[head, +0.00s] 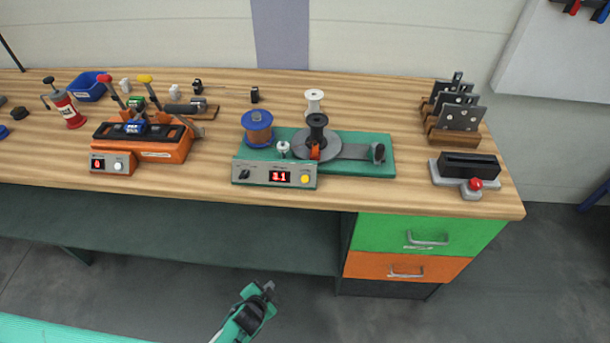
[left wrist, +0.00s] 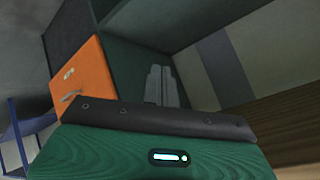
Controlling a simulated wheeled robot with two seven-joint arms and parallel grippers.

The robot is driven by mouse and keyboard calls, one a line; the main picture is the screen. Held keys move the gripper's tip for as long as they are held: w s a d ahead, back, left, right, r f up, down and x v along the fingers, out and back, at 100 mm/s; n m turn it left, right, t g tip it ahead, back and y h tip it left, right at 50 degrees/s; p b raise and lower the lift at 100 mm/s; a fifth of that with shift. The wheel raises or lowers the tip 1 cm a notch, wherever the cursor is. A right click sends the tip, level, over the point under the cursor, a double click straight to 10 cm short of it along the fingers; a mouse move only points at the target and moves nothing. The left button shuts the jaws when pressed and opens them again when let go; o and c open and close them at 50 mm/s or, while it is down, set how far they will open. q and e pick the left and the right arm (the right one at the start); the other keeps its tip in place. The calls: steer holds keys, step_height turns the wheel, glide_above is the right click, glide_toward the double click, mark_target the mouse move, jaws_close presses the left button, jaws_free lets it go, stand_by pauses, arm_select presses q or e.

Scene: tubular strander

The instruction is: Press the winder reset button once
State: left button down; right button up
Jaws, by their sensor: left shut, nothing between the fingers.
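The winder (head: 345,152) is a green base on the workbench, with a grey control box in front. Its red display seems to read 3.1. A black knob (head: 244,174) sits left of the display and a round yellow button (head: 305,179) right of it. I cannot read a label on the button. My left gripper (head: 268,287) is shut and empty, below and in front of the bench edge, well apart from the winder. Its closed fingers (left wrist: 161,86) also show in the left wrist view, where the winder is out of sight. My right gripper is not in view.
The wooden benchtop (head: 355,195) has a front edge between my gripper and the winder. Green and orange drawers (head: 407,265) stand below it at right. An orange machine (head: 150,148) with levers is left of the winder. A red-knobbed device (head: 465,172) is at right.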

arm_select(q)
steer(key=w+d+r+m+t+h+p, duration=0.1)
steer(key=w+d+r+m+t, duration=0.3)
steer(key=r, duration=0.6)
steer(key=w+d+r+n+h+p, duration=0.1)
steer(key=w+r, duration=0.4)
steer(key=r, duration=0.4)
steer(key=m+t+h+p, duration=0.1)
steer(key=m+t+p, duration=0.1)
steer(key=m+t, duration=0.1)
glide_toward(305, 179)
step_height(305, 179, up, 8)
steer(key=d, duration=0.2)
steer(key=shift+s+d, duration=0.1)
steer(key=shift+s, duration=0.1)
steer(key=shift+f, duration=0.1)
steer(key=shift+w+f+b, duration=3.1)
steer(key=shift+w, duration=0.05)
steer(key=shift+w+f+b, duration=0.3)
